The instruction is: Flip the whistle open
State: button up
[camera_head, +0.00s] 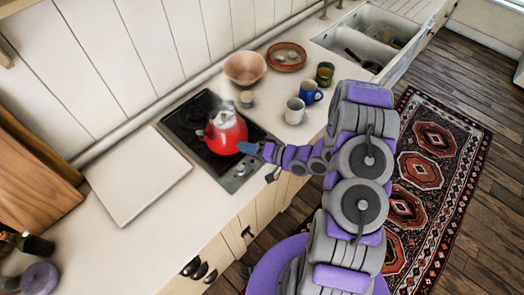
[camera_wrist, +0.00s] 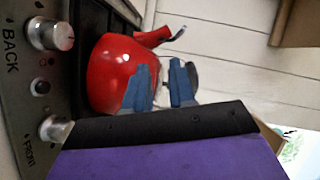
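The red kettle (camera_head: 226,135) stands on the black stove top, with a grey top and faint steam about it. In the wrist view, the kettle (camera_wrist: 108,70) appears tipped sideways by the camera angle. Its red spout (camera_wrist: 153,38) points toward the top of that picture, with a small metal piece (camera_wrist: 178,33) at its tip, likely the whistle; I cannot tell whether it is open. My gripper (camera_head: 244,148) is at the kettle's right side in the head view. Its blue fingers (camera_wrist: 160,86) are apart with nothing seen held between them, and they hide part of the kettle's top.
The stove (camera_head: 180,120) has control knobs (camera_wrist: 50,34) on its front panel. A white board (camera_head: 135,175) lies left of it. A white mug (camera_head: 295,111), a blue mug (camera_head: 310,92) and a wooden bowl (camera_head: 245,68) stand to the right. A plank wall is behind.

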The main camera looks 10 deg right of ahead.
jog(key=shift+v, duration=2.95)
jog(key=w+d+f+n+g+h+b, duration=0.1)
jog(key=w+d+f+n+h+b, duration=0.15)
jog(key=w+d+h, duration=0.5)
jog(key=s+d+r+g+h+b, duration=0.2)
jog(key=s+d+r+h+b, duration=0.25)
jog(key=d+r+h, duration=0.45)
jog(key=s+a+r+g+b, duration=0.1)
jog(key=s+a, duration=0.4)
jog(key=s, duration=0.6)
jog(key=s+a+r+g+y+b, duration=0.1)
jog(key=s+a+g, duration=0.3)
jog(key=s, duration=0.7)
jog(key=s+a+r+g+y+b, duration=0.1)
jog(key=s+a, duration=0.4)
jog(key=s, duration=0.7)
notch_tip(320, 180, up, 3)
jog(key=shift+a+f+g+b, duration=0.3)
jog(key=shift+g+b, duration=0.6)
jog(key=shift+b, duration=0.3)
